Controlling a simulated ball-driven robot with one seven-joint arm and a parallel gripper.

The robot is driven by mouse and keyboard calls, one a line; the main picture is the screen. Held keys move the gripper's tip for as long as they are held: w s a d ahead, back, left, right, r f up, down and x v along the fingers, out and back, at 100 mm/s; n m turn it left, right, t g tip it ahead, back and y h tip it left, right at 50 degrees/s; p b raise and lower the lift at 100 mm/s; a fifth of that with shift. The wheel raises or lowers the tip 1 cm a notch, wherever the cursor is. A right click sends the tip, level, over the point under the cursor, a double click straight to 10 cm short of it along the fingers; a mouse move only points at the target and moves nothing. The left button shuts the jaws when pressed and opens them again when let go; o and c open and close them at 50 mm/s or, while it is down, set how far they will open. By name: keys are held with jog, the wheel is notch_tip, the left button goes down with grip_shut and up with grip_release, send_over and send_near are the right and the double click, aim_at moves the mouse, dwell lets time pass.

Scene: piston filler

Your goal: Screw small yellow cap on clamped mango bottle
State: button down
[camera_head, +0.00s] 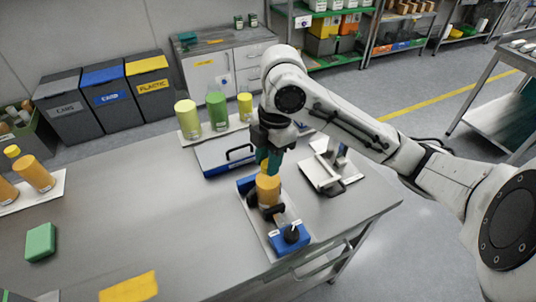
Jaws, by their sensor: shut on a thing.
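The mango bottle (268,188) is an orange cylinder standing upright in a dark clamp (271,212) on a pale base plate, near the right part of the steel table. My gripper (268,162) points down directly above the bottle, its teal fingers shut on the small yellow cap (265,167). Only a sliver of the cap shows between the fingers at the bottle's top. The fingers hide the neck, so I cannot tell whether the cap touches the thread or sits level.
A blue box with a black knob (290,237) stands in front of the clamp. A white device (328,170) is to the right.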

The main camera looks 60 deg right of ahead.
jog(key=m+p, duration=0.1)
jog(key=m, duration=0.3)
jog(key=shift+r+m+t+p, duration=0.1)
jog(key=shift+m+t+p, duration=0.2)
jog(key=shift+m, duration=0.1)
jog(key=m+p, duration=0.1)
jog(key=m, duration=0.2)
jog(key=shift+m+h, duration=0.4)
jog(key=c, duration=0.7)
grip_release()
jog(key=shift+c, duration=0.2)
jog(key=shift+r+p, duration=3.05)
jog(key=shift+r, duration=0.3)
jog(key=shift+s, duration=0.1)
